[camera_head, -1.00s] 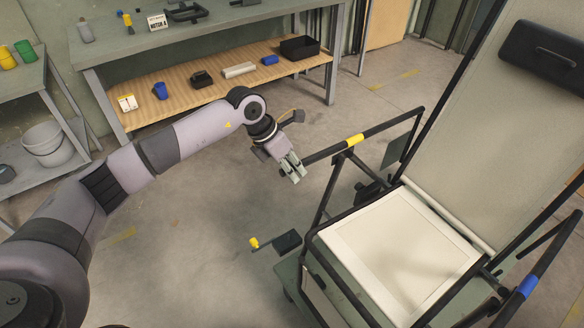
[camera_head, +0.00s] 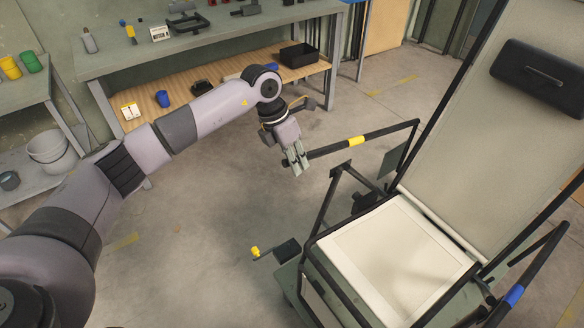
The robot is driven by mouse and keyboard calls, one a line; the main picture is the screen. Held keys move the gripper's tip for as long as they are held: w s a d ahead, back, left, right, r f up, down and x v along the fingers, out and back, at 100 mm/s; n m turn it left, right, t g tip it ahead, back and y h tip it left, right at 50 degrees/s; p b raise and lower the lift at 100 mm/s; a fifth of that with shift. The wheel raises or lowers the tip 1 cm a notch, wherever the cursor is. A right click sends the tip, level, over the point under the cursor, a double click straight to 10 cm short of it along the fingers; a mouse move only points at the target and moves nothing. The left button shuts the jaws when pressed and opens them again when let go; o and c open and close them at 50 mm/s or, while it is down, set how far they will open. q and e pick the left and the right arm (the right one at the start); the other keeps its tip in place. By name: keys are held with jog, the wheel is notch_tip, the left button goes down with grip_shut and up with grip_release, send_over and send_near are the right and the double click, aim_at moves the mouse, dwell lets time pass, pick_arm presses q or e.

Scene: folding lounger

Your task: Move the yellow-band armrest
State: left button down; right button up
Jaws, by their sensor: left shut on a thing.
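The yellow-band armrest is a dark bar (camera_head: 385,134) with a yellow band (camera_head: 356,141) near its middle. It is on the left side of the folding lounger (camera_head: 395,246), and its far end meets the frame near the backrest. My left gripper (camera_head: 296,166) is shut on the armrest's free near end. The bar lies raised, with a visible gap above the black side support (camera_head: 345,172). The exact contact of the fingers is small in the picture. My right gripper is out of view.
A blue-band armrest (camera_head: 513,296) is on the lounger's right side. A pedal with a yellow tip (camera_head: 256,252) juts out at the lower left of the lounger. A workbench (camera_head: 230,43) stands behind my left arm. The floor between is clear.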

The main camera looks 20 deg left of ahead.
pick_arm(q)
jog(key=shift+g+y, duration=0.4)
jog(key=shift+g, duration=0.1)
jog(key=r, duration=0.2)
jog(key=w+r+p, duration=0.1)
jog(key=r, duration=0.1)
jog(key=d+r+p, duration=0.1)
jog(key=r, duration=0.1)
jog(key=shift+w+r, duration=0.15)
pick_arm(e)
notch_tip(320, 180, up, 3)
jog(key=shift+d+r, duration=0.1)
pick_arm(q)
jog(key=c, duration=1.5)
grip_release()
jog(key=shift+a, duration=0.1)
jog(key=v, duration=1.1)
jog(key=shift+r, duration=0.4)
